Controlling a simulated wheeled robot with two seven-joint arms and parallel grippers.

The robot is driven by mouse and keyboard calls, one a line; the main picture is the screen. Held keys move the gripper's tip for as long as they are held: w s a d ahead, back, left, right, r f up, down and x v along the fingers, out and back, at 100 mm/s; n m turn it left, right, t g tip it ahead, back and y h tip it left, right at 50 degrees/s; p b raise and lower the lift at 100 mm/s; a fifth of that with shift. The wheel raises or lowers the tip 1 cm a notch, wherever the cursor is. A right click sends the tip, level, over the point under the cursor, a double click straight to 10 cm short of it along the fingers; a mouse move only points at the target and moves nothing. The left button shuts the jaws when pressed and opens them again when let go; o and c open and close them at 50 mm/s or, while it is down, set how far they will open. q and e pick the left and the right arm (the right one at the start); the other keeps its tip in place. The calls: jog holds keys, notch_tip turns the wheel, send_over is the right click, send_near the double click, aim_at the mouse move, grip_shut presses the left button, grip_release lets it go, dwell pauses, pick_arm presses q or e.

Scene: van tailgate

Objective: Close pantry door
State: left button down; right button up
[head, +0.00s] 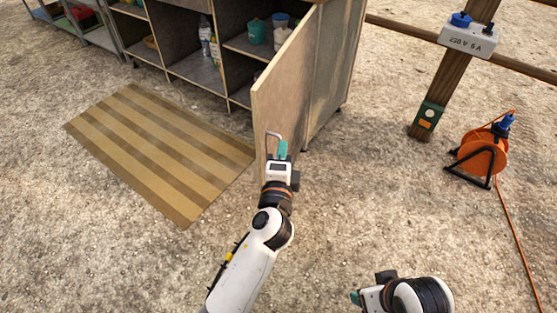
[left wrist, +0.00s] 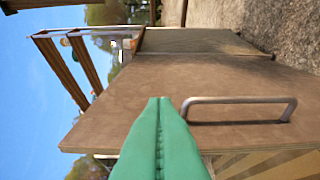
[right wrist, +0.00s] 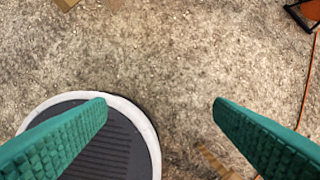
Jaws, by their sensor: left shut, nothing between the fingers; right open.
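The pantry door (head: 282,93) is a wooden panel standing open at the right end of the cabinet. Its metal bar handle (head: 274,136) is on the face turned to me. In the left wrist view the door (left wrist: 200,75) fills the middle, with the handle (left wrist: 240,101) to the right of the fingertips. My left gripper (head: 283,149) is shut and empty, close to the door beside the handle; I cannot tell if it touches.
The cabinet (head: 197,70) has open compartments with a green tub (head: 257,31) and bottles. A striped mat (head: 150,150) lies before it. At right are a wooden post (head: 450,75) with a socket box and an orange cable reel (head: 482,152). Gravel around is mostly clear.

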aim_at(267, 134)
pick_arm(q)
jog(key=shift+w+a+p, duration=0.15)
jog(key=shift+w+a, duration=0.4)
jog(key=shift+w, duration=0.4)
jog(key=shift+w+a+p, duration=0.15)
jog(key=shift+w+a, duration=0.4)
jog(key=shift+w, duration=0.4)
jog(key=shift+w+a+p, duration=0.15)
jog(key=shift+w+a, duration=0.4)
jog(key=shift+w, duration=0.4)
jog(key=shift+a, duration=0.1)
